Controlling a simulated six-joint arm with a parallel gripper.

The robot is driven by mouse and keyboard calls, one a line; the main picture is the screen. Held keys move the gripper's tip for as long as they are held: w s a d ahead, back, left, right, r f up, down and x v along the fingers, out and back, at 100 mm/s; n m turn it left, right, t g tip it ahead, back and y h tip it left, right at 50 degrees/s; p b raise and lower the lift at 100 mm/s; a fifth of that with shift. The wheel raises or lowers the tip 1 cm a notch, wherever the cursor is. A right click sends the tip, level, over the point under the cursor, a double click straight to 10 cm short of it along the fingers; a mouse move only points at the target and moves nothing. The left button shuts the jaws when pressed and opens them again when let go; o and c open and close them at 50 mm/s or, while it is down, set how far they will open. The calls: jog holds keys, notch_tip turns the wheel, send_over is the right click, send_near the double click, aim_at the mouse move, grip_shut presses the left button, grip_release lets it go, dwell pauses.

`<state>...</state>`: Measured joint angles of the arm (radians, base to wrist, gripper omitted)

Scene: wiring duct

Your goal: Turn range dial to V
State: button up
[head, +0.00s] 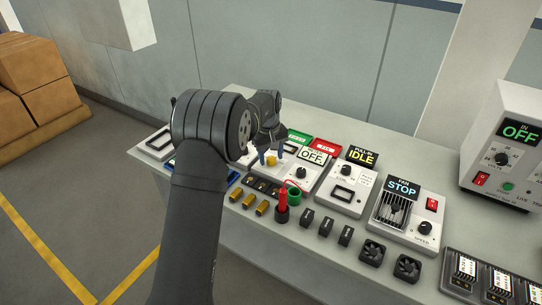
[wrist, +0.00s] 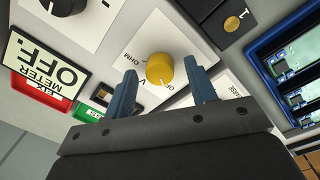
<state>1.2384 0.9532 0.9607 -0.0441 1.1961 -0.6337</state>
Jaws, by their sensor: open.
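The yellow range dial (wrist: 159,69) sits on a white panel (wrist: 180,38) with the marks OHM, V and OFF around it. In the wrist view, V is at the dial's lower left and OFF below it. I cannot clearly make out which mark the dial points at. The dial also shows in the head view (head: 271,160), below my gripper. My gripper (wrist: 162,72) is open, with one blue finger on each side of the dial. A gap shows between the dial and each finger. The meter sign (wrist: 38,65) reads OFF.

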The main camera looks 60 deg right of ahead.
jog(key=shift+f, duration=0.15)
jog(key=c, duration=1)
jog(key=shift+o, duration=0.2)
jog(key=shift+m, duration=0.3)
jog(key=m, duration=0.5)
jog(key=shift+m, duration=0.3)
jog(key=m, duration=0.5)
jog(key=shift+w+d, duration=0.1)
jog(key=shift+m, duration=0.4)
